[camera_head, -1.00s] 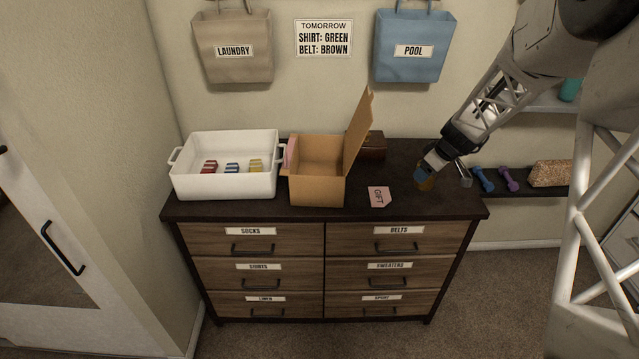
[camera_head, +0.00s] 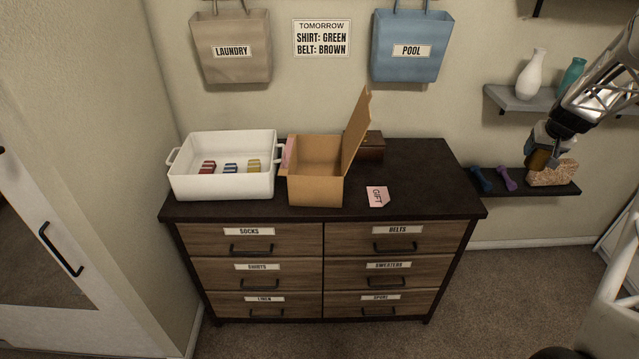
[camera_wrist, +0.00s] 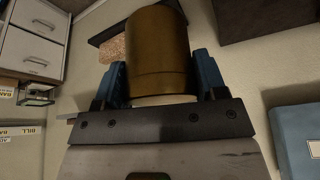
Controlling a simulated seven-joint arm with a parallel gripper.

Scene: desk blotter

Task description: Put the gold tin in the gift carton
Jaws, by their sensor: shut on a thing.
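The gold tin (camera_wrist: 158,55) is a gold-brown cylinder between the blue fingers of my gripper (camera_wrist: 160,80) in the wrist view. My gripper is shut on it. In the head view my gripper (camera_head: 543,155) holds the tin (camera_head: 539,160) in the air to the right of the dresser, in front of the low shelf. The gift carton (camera_head: 316,188) is an open brown cardboard box on the dresser top, with its flap standing up on the right side. A pink tag reading GIFT (camera_head: 377,196) lies to the right of the carton.
A white bin (camera_head: 222,184) with small coloured items stands left of the carton. A dark wooden box (camera_head: 370,147) sits behind the flap. The dresser top (camera_head: 430,180) is clear at right. Dumbbells (camera_head: 507,179) and a speckled pouch (camera_head: 565,173) lie on the low shelf; vases stand above.

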